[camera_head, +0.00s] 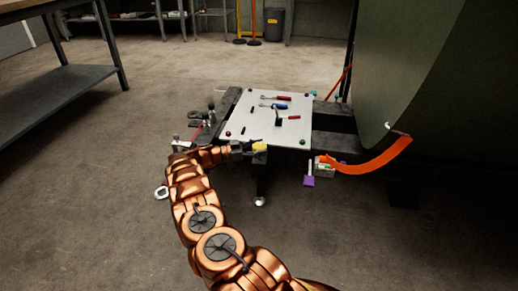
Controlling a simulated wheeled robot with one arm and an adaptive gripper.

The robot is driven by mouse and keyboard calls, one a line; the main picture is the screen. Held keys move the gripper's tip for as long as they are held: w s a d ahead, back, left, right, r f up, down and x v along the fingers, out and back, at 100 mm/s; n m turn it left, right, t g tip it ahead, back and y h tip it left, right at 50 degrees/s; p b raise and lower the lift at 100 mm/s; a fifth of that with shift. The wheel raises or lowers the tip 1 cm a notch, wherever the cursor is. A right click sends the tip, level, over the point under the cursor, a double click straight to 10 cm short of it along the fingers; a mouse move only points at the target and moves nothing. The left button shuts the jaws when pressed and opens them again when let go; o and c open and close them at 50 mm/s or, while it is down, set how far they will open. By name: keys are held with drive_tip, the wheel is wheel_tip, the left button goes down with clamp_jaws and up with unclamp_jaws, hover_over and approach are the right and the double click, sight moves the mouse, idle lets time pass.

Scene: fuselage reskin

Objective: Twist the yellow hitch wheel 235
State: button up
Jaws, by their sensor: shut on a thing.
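The yellow hitch wheel (259,147) shows as a small yellow shape at the near edge of the dark frame under the grey panel. My gripper (249,147) reaches it from the left at the end of my copper arm and is shut on it. The dark fingers hide part of the wheel. At this size I cannot make out the wheel's rim or how far it is turned.
A light grey panel (268,117) holds several tools with red and blue handles. A large green curved fuselage skin (430,75) stands at the right, with an orange strip (378,160) below it. A workbench (65,85) stands at the left.

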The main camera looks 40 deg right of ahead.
drive_tip(key=shift+r, duration=0.15)
drive_tip(key=o, duration=1.2)
drive_tip(key=shift+s, duration=0.1)
drive_tip(key=shift+v, duration=3.7)
